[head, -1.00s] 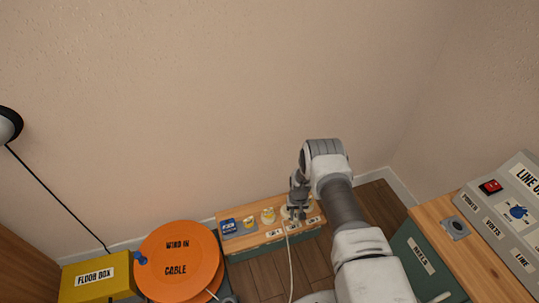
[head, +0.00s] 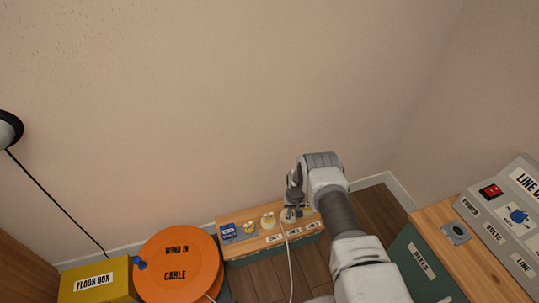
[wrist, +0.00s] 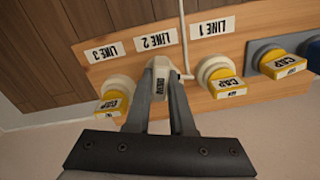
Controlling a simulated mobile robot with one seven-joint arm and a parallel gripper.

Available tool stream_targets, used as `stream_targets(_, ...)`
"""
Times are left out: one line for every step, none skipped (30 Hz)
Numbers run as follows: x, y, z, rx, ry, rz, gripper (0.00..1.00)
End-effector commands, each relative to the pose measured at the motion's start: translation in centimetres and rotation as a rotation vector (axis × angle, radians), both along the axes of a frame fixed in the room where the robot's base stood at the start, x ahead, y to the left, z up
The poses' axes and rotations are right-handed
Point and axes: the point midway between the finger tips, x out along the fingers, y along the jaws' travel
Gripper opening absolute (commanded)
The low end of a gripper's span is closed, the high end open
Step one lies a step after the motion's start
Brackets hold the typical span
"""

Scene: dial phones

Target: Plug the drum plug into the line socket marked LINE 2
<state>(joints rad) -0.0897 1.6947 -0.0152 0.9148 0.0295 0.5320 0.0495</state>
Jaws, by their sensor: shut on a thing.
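In the wrist view my gripper (wrist: 160,92) is shut on the drum plug (wrist: 161,68), a pale plug with a small printed label. The plug is at the LINE 2 position, in line with the LINE 2 label (wrist: 156,41), which reads upside down here. The plug and fingers hide the LINE 2 socket, so I cannot tell how deep the plug sits. A white cable (wrist: 183,40) runs off beside the plug. In the head view my gripper (head: 291,213) is over the wooden board (head: 256,243), with the cable (head: 289,265) trailing toward the bottom edge.
Yellow caps cover the LINE 1 socket (wrist: 220,82) and LINE 3 socket (wrist: 113,101), close on either side. Another yellow cap (wrist: 278,64) is farther right. An orange cable drum (head: 178,263), yellow floor box (head: 90,285) and grey line panel (head: 510,225) stand around.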

Motion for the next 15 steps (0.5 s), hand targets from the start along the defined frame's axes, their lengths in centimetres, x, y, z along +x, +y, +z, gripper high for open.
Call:
stream_targets(0.2,0.1,0.0,0.0,0.0,0.0,0.0)
stream_targets(0.2,0.1,0.0,0.0,0.0,0.0,0.0)
stream_targets(0.3,0.1,0.0,0.0,0.0,0.0,0.0)
stream_targets(0.5,0.2,0.0,0.0,0.0,0.0,0.0)
stream_targets(0.6,0.2,0.0,0.0,-0.001,0.0,0.0)
stream_targets(0.7,0.2,0.0,0.0,-0.001,0.0,0.0)
stream_targets(0.7,0.3,0.0,0.0,-0.001,0.0,0.0)
stream_targets(0.8,0.3,0.0,0.0,-0.001,0.0,0.0)
stream_targets(0.9,0.3,0.0,0.0,-0.001,0.0,0.0)
stream_targets(1.0,0.4,0.0,0.0,0.0,0.0,0.0)
stream_targets(1.1,0.4,0.0,0.0,0.0,0.0,0.0)
stream_targets(1.2,0.4,0.0,0.0,0.0,0.0,0.0)
stream_targets(1.3,0.5,0.0,0.0,-0.001,0.0,0.0)
stream_targets(1.4,0.5,0.0,0.0,-0.001,0.0,0.0)
stream_targets(1.4,0.5,0.1,0.0,-0.001,0.0,0.0)
